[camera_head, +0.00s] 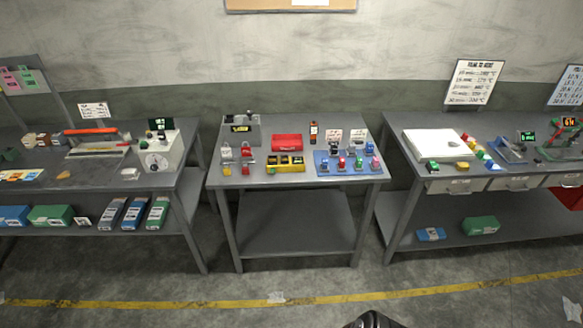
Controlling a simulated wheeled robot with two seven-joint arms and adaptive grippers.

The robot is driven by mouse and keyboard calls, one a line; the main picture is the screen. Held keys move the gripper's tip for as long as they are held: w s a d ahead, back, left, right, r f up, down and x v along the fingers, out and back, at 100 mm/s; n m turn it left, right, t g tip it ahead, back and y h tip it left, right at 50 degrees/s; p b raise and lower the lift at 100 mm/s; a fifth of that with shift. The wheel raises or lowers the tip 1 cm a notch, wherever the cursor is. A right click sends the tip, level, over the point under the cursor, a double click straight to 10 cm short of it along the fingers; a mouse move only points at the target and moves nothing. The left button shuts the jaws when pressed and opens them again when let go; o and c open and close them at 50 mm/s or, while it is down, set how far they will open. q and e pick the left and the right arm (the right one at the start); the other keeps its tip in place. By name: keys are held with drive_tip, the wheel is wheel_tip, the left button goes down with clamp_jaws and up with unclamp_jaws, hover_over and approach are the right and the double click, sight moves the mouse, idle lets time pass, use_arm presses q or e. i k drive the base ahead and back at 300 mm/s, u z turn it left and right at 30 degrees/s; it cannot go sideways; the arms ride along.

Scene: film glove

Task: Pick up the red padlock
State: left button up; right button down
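A small red padlock (246,169) stands near the front left of the middle table, beside a silver and yellow padlock (226,169). Several small coloured padlocks sit on a blue board (322,170) at the table's right; a red or pink one (341,162) is among them. A black rounded part of mine, probably my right gripper (373,320), just enters at the bottom edge, far in front of the table. Its fingers cannot be made out. My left gripper is not in view. Nothing covers the red padlock.
The middle grey table (300,185) also holds a grey box (240,131), a red case (287,142) and a yellow tray (285,168). Cluttered tables stand to the left and right, with narrow gaps between. The floor in front is clear, crossed by a yellow line (200,304).

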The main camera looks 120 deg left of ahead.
sight(245, 170)
drive_tip(key=u, duration=4.5)
drive_tip(key=i, duration=0.95)
drive_tip(key=u, duration=0.15)
